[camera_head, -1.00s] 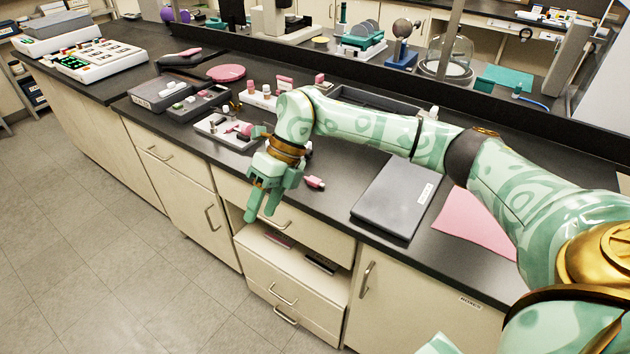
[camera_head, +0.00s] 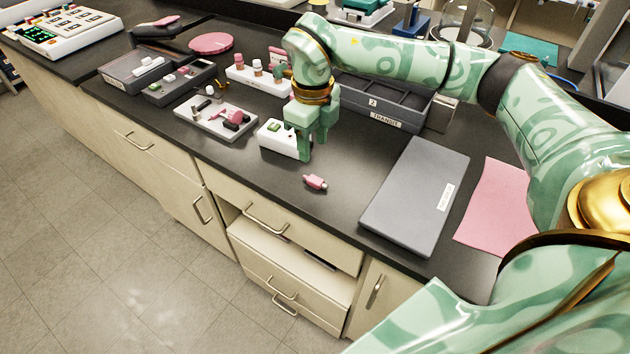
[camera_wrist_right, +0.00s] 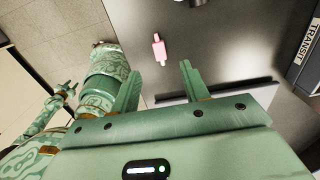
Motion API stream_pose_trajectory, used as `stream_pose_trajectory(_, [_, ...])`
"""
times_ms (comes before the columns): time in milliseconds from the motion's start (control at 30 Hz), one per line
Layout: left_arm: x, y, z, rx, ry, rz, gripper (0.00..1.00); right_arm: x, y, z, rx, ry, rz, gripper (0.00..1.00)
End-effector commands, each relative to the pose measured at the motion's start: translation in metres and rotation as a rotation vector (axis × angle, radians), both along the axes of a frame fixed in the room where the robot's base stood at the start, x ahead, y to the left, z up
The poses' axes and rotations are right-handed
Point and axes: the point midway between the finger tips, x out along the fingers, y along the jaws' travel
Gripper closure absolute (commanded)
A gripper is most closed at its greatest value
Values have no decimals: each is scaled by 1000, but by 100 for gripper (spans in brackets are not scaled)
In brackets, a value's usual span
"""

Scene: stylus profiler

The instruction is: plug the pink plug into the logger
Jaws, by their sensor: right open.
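The pink plug (camera_head: 315,182) lies on the black counter near its front edge, with a pale tip at one end. It also shows in the right wrist view (camera_wrist_right: 159,49), beyond the fingertips and clear of them. My right gripper (camera_head: 314,142) points down, open and empty, behind the plug in the head view; its two fingers show apart in the wrist view (camera_wrist_right: 161,74). A white box with a green patch (camera_head: 274,137), possibly the logger, stands partly hidden behind this gripper.
A grey closed case (camera_head: 415,195) and a pink sheet (camera_head: 497,210) lie to the right. A grey tray marked TRANSIT (camera_head: 385,120) stands behind. A white tray of small parts (camera_head: 205,124) is to the left. Bare counter surrounds the plug.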

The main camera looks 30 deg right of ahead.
Motion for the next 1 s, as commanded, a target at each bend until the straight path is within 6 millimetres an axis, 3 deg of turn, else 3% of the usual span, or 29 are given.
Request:
stream_pose_trajectory(33, [-2, 1, -5, 2, 5, -1, 64, 0, 0, -15, 0, 4, 0, 55])
stream_pose_trajectory(100, [-2, 1, -8, 1, 6, -1, 64, 0, 0, -28, 0, 3, -1, 55])
stream_pose_trajectory(367, [9, -1, -14, -2, -12, 0, 64, 0, 1, -51, 1, 0, 0, 55])
stream_pose_trajectory(600, [6, -3, -26, -5, -5, 2, 64, -2, 2, -90, 1, 2, 0, 55])
stream_pose_trajectory(900, [4, -4, -26, -6, -1, 3, 64, -1, 2, -94, 1, -2, 0, 55])
stream_pose_trajectory(1000, [3, -4, -26, -6, 1, 3, 64, -1, 2, -94, 1, -2, 0, 80])
